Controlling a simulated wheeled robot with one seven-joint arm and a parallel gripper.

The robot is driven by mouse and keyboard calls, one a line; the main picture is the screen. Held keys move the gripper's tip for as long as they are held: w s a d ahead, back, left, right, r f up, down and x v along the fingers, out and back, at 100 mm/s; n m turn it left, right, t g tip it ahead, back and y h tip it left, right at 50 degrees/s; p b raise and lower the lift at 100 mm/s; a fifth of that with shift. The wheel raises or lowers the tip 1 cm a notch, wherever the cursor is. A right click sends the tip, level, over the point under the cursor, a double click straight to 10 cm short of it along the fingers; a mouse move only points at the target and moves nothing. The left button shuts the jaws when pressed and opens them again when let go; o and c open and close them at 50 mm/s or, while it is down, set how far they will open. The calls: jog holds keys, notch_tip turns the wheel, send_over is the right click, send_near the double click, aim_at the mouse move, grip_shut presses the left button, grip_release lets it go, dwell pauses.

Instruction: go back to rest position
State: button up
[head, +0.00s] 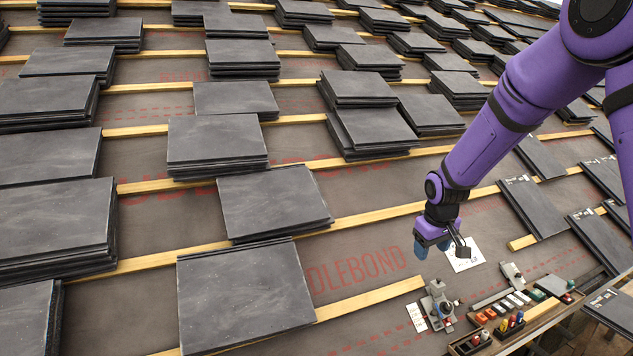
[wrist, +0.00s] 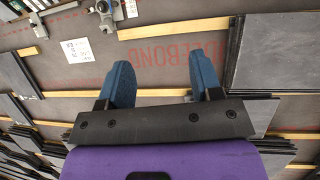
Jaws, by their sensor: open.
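My gripper (head: 437,246) hangs from my purple arm at the right of the head view, above the roof underlay. In the wrist view my gripper (wrist: 163,85) shows two blue fingers spread apart, with nothing between them. Below and beyond the fingers lies dark underlay with red lettering (wrist: 165,65). In the head view a white printed card (head: 465,256) lies on the underlay just right of my gripper. The height of my gripper above the underlay is hard to tell.
Stacks of dark slates (head: 217,141) rest on wooden battens (head: 370,300) across the roof. A grey clamp-like device (head: 438,304) stands below my gripper. A wooden tray (head: 540,312) with coloured small items is at the lower right. Bare underlay lies left of my gripper.

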jog(key=s+d+r+m+t, duration=0.1)
jog(key=s+d+r+m, duration=0.1)
jog(key=s+r, duration=1.55)
jog(key=s+r+m+t, duration=0.1)
jog(key=s+r, duration=0.3)
jog(key=s, duration=1.4)
jog(key=shift+d+r+m+t, duration=0.2)
jog(key=shift+m+t, duration=0.1)
jog(key=shift+m, duration=0.3)
